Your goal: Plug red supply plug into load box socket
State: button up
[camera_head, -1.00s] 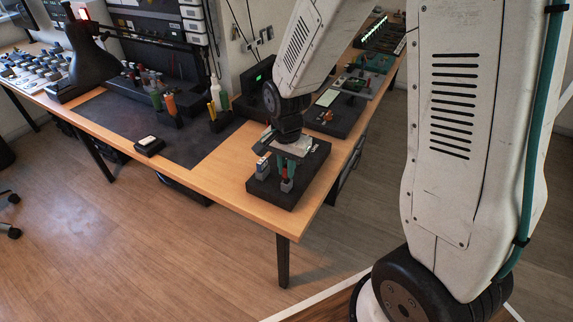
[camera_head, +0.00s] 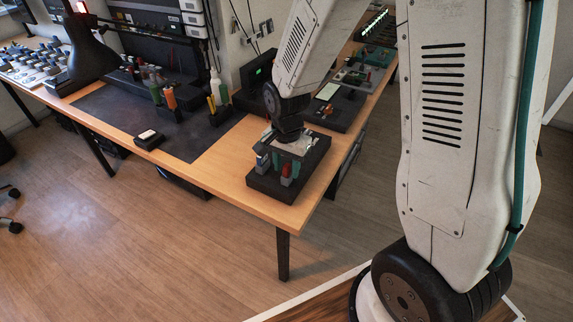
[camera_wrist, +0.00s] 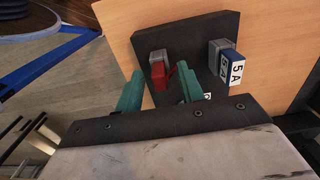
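The red plug (camera_wrist: 158,76) sits against a grey socket block (camera_wrist: 157,55) on the dark load box (camera_wrist: 188,34). In the head view the red plug (camera_head: 287,170) stands upright at the grey block, near the box's front. I cannot tell how deep it is seated. My gripper (camera_wrist: 158,92) has its two green fingers spread, one on each side of the plug, with gaps showing. It also shows in the head view (camera_head: 286,168), above the box. A blue and white block marked "5 A" (camera_wrist: 233,66) is on the same box, right of the fingers in the wrist view.
The wooden bench (camera_head: 225,179) has bare room left of the box, and its front edge is close. A dark mat (camera_head: 190,140) holds tool holders and a small black box (camera_head: 148,140). Other equipment (camera_head: 343,95) stands behind the load box.

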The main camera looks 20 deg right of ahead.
aim_at(287, 167)
jog(key=shift+r, duration=0.1)
notch_tip(287, 167, up, 8)
jog(key=shift+f, duration=0.2)
dwell(0.6)
jog(key=shift+s+n, duration=0.2)
jog(key=shift+n, duration=0.2)
jog(key=s+d+r+n, duration=0.1)
jog(key=s+r+n, duration=0.4)
jog(key=s+r, duration=0.3)
jog(key=s+d+r+n+t, duration=0.1)
jog(key=s+r+n, duration=0.4)
jog(key=s, duration=0.8)
notch_tip(287, 167, up, 3)
jog(key=shift+s+d+f, duration=0.15)
jog(key=shift+s+d, duration=0.1)
jog(key=shift+d, duration=0.35)
